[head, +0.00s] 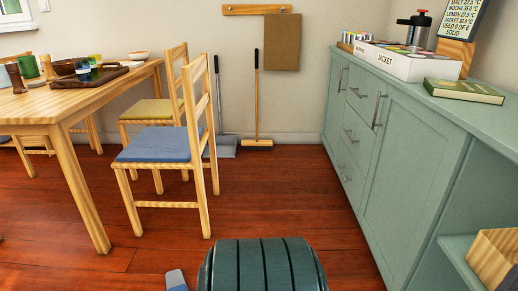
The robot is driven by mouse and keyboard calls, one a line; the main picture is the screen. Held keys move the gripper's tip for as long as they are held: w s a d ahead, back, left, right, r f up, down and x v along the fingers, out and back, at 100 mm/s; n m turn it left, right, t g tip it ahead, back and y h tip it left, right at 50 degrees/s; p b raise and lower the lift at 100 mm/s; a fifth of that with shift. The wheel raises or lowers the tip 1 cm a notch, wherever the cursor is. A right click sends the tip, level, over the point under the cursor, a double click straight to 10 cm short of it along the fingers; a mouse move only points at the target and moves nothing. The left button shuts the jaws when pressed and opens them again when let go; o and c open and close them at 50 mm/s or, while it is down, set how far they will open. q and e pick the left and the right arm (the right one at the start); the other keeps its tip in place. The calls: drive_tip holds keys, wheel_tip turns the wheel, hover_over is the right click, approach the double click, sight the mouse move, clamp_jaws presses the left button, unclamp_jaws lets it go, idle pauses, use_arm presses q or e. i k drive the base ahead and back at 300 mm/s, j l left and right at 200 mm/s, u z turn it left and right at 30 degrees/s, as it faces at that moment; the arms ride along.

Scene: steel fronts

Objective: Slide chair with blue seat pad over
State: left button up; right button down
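The chair with the blue seat pad (163,145) stands at the right side of the wooden table (32,108), upright on the floor. Its light wooden backrest faces right, and its seat front is close to the table's near right leg. Neither of my grippers shows in the head view, so I cannot see whether they are open or shut.
A second chair with a yellow pad (148,109) stands just behind. A dustpan (222,147) and broom (257,142) lean at the back wall. A green cabinet (410,165) runs along the right. The wooden floor (285,195) between chair and cabinet is clear.

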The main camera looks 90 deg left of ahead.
sight(154, 149)
drive_tip(key=i+l, duration=0.6)
drive_tip(key=l, duration=0.2)
drive_tip(key=u, duration=3.65)
drive_tip(key=i+l, duration=0.1)
drive_tip(key=i, duration=0.4)
